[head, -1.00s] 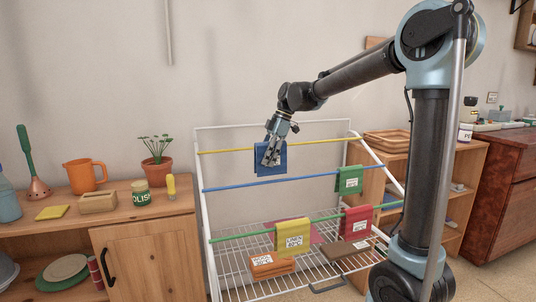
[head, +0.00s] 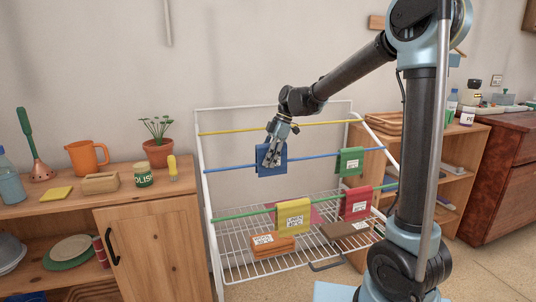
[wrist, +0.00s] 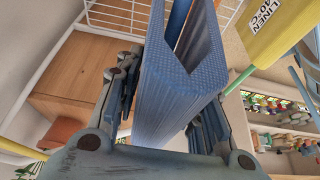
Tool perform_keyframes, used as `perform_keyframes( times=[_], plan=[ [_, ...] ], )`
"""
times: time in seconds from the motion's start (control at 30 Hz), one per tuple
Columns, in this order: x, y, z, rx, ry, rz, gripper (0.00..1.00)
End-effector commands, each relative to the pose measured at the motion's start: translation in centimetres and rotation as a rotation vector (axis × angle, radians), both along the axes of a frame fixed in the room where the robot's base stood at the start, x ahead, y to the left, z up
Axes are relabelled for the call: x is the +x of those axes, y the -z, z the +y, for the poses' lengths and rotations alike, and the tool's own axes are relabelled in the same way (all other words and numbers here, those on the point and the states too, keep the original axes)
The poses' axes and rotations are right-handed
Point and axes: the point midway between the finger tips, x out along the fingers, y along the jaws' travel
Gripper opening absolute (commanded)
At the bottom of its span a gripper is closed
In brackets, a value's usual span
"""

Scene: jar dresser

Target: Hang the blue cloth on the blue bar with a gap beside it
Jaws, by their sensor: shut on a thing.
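The blue cloth (head: 263,161) is folded over and held in my gripper (head: 270,157), at the left-middle of the blue bar (head: 226,168) in the head view. In the wrist view the cloth (wrist: 165,95) lies between my two fingers, its folded edge toward the camera. A strip of the blue bar (wrist: 177,20) shows between its two layers. I cannot tell whether the cloth's fold rests on the bar. A green cloth (head: 350,163) hangs on the same bar to the right, with bare bar between the two.
The white rack has a yellow bar (head: 318,124) behind and a green bar (head: 240,215) in front. The green bar bears yellow (head: 294,217) and red (head: 356,203) cloths. Folded orange (head: 272,245) and brown (head: 345,229) cloths lie on the wire shelf. Wooden cabinets flank the rack.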

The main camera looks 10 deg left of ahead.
Motion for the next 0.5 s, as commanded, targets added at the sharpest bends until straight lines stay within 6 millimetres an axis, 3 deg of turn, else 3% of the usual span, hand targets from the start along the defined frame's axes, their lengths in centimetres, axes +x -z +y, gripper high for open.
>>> perform_keyframes(
  times=[0.5],
  plan=[
    [0.1,4.2,0.0,0.0,0.001,0.0,0.22]
  ],
)
